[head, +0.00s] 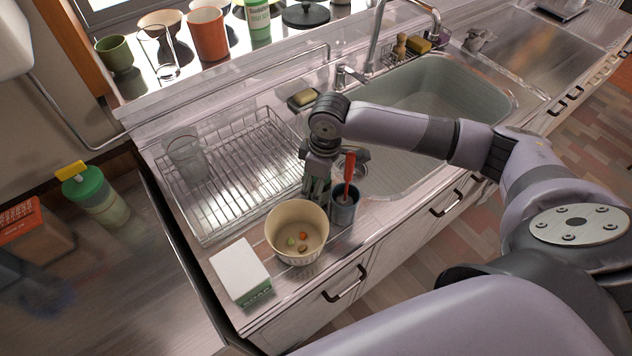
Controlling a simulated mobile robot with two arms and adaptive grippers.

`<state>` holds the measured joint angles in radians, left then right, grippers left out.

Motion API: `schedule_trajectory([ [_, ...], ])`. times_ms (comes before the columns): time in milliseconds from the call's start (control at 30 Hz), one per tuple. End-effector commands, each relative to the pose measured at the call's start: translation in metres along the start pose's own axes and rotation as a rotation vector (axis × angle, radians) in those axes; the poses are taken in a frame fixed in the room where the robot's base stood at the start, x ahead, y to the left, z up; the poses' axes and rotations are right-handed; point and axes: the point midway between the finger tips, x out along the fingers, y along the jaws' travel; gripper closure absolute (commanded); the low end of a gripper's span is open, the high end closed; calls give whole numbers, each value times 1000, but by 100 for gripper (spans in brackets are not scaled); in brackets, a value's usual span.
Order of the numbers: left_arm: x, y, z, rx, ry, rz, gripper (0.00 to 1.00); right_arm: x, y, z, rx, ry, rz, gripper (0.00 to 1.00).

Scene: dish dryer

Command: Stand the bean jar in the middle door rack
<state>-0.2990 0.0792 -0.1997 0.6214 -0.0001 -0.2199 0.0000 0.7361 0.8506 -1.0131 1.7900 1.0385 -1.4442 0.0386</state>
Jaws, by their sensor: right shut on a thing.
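My right gripper (318,188) reaches down at the counter's front, between the wire dish rack and the sink. It is shut on a small dark green thing (326,185), mostly hidden by the fingers and the blue-grey cup beside it. I cannot tell whether this is the bean jar. A clear container with a green lid and yellow top (97,197) stands at the far left, apart from the gripper. I see no door rack. My left gripper is not in view.
The blue-grey cup (344,208) holds a red-handled tool. A cream bowl (281,243) with small bits and a white box (239,270) stand at the counter's front. The wire dish rack (239,165) holds a glass; much of it is clear. The sink (470,95) lies right.

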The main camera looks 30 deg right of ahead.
Motion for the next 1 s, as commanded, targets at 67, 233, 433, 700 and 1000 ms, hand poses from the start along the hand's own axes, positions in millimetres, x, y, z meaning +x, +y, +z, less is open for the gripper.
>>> schedule_trajectory([
  [67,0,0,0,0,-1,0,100,2,0,-1,-1,4,1,85],
  [233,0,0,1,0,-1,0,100,1,0,-1,-1,4,1,85],
  [433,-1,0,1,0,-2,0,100,5,0,0,-1,2,0,39],
  [700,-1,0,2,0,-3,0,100,5,0,0,-1,2,0,32],
  [1000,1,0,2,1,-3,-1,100,-13,0,-1,-2,4,1,32],
])
